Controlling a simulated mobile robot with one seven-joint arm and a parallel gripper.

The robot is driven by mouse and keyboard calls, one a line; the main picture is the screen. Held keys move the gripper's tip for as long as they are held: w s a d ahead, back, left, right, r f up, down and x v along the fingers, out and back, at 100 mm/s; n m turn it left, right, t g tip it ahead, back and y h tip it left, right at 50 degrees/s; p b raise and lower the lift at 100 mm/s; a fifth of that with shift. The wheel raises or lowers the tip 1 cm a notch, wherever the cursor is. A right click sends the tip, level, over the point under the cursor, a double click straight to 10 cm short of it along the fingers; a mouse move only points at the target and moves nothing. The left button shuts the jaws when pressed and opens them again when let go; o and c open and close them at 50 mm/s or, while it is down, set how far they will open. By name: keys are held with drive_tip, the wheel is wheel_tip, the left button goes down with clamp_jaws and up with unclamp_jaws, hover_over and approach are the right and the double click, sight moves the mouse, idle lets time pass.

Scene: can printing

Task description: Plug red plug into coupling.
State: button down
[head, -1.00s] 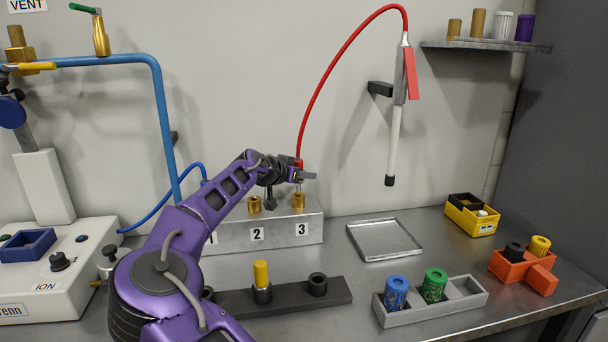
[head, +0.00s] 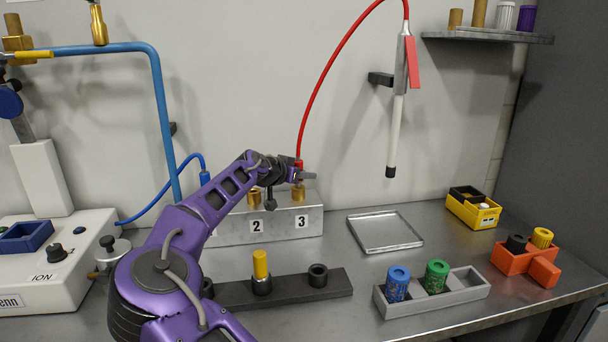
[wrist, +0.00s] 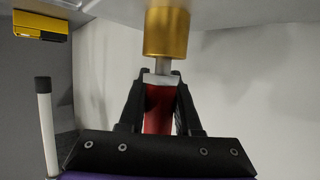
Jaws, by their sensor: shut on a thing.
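My gripper (head: 299,176) is shut on the red plug (head: 299,163), just above the brass coupling (head: 298,195) over label 3. The red hose rises from the plug. In the wrist view, the red plug (wrist: 158,112) sits between the fingers of my gripper (wrist: 160,90). Its silver tip (wrist: 161,68) points at the brass coupling (wrist: 167,30) and meets its edge in the picture, roughly in line. I cannot tell whether the tip is inside the coupling's opening or only in front of it.
Another brass coupling (head: 253,196) stands over label 2, beside my arm. The hose runs up to a hanging wand (head: 397,110) on the wall. A blue hose (head: 160,205) is at left. An empty metal tray (head: 385,232) lies right of the coupling block (head: 285,229).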

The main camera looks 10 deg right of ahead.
drive_tip(key=shift+f+b, duration=0.5)
drive_tip(key=shift+f, duration=0.2)
drive_tip(key=c, duration=0.5)
unclamp_jaws()
drive_tip(key=shift+a, duration=0.1)
drive_tip(key=v, duration=1.7)
drive_tip(key=shift+s+r+p, duration=0.15)
drive_tip(key=shift+p, duration=0.2)
